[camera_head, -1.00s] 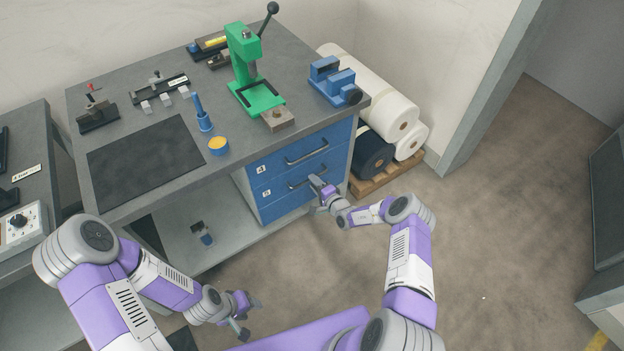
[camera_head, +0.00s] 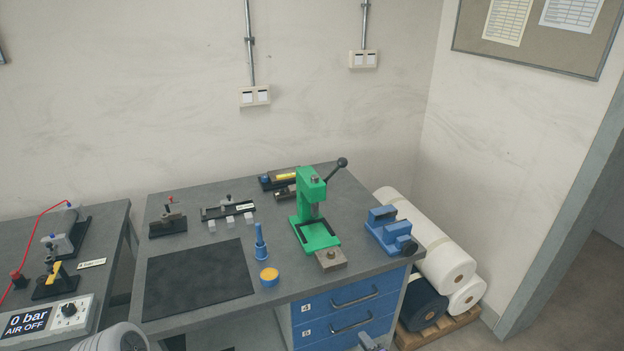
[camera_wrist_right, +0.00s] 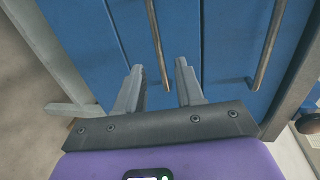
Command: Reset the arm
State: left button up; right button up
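My right gripper (camera_wrist_right: 160,84) is open in the right wrist view, its two grey fingers apart with nothing held between them. It faces the blue drawer fronts (camera_wrist_right: 225,40) of the bench. The end of one drawer handle (camera_wrist_right: 156,42) shows in line with the gap between the fingers; I cannot tell how far off it is. In the head view only a bit of the right gripper (camera_head: 371,342) shows at the bottom edge, by the lower drawer (camera_head: 318,332). My left gripper is out of view; part of my left arm shows at the bottom left.
The grey workbench (camera_head: 283,284) carries a green press (camera_head: 308,205), a blue fixture (camera_head: 388,232), a black mat (camera_head: 200,277) and a yellow-topped pot (camera_head: 269,277). White rolls (camera_head: 440,252) and a dark roll (camera_head: 420,305) lie on a pallet at right. A side table (camera_head: 105,255) stands left.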

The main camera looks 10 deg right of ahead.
jog(key=s+a+n+g+y, duration=0.6)
jog(key=s+a+g, duration=0.5)
jog(key=s+a, duration=0.55)
jog(key=s+d+r+n+g+h, duration=0.1)
jog(key=s+r+n+h, duration=0.1)
jog(key=s, duration=0.6)
jog(key=s+d+r+n+g+h, duration=0.1)
jog(key=s+n+h, duration=0.3)
jog(key=s, duration=0.4)
jog(key=shift+d+r+g, duration=0.15)
jog(key=shift+r+g, duration=0.55)
jog(key=shift+r, duration=0.1)
